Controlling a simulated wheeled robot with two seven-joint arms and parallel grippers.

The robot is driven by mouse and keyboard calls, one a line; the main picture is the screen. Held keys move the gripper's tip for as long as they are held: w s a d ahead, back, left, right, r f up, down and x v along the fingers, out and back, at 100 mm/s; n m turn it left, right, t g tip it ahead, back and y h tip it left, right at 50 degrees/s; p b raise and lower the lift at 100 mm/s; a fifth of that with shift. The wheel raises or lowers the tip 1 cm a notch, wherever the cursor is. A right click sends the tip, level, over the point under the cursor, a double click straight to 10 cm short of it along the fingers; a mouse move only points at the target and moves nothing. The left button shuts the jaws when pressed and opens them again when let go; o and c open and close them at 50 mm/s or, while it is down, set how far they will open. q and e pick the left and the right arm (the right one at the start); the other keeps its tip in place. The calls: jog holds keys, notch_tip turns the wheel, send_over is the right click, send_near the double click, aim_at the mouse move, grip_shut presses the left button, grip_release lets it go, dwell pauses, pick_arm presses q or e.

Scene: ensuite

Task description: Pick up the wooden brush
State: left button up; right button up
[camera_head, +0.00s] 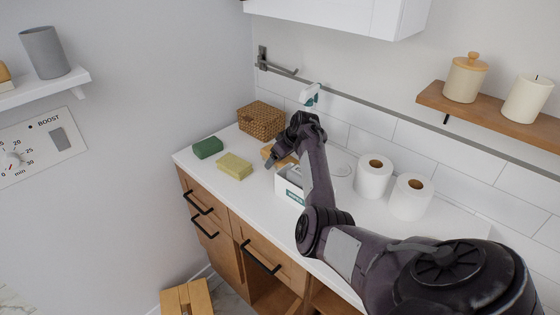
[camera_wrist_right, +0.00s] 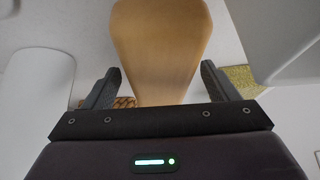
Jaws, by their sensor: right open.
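The wooden brush (camera_head: 267,152) lies on the white counter and is mostly hidden behind my right gripper (camera_head: 277,160) in the head view. In the right wrist view, the smooth tan wooden brush (camera_wrist_right: 163,45) is broad at the top and narrows down between my two fingers. My right gripper (camera_wrist_right: 159,84) is open, with a finger on each side of the brush's narrow part. Gaps show between the wood and both fingers. The lower end of the brush is hidden by the gripper body. My left gripper is in neither view.
A wicker basket (camera_head: 261,121) stands behind the brush. A yellow sponge (camera_head: 235,166) and a green sponge (camera_head: 208,147) lie to its left. A white box (camera_head: 289,188) stands close by under my right arm. Two paper rolls (camera_head: 374,177) stand to the right.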

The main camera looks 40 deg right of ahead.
jog(key=shift+c, duration=0.4)
jog(key=c, duration=1.1)
jog(key=shift+r, duration=0.1)
notch_tip(320, 180, up, 20)
jog(key=b, duration=0.4)
jog(key=shift+r, duration=0.15)
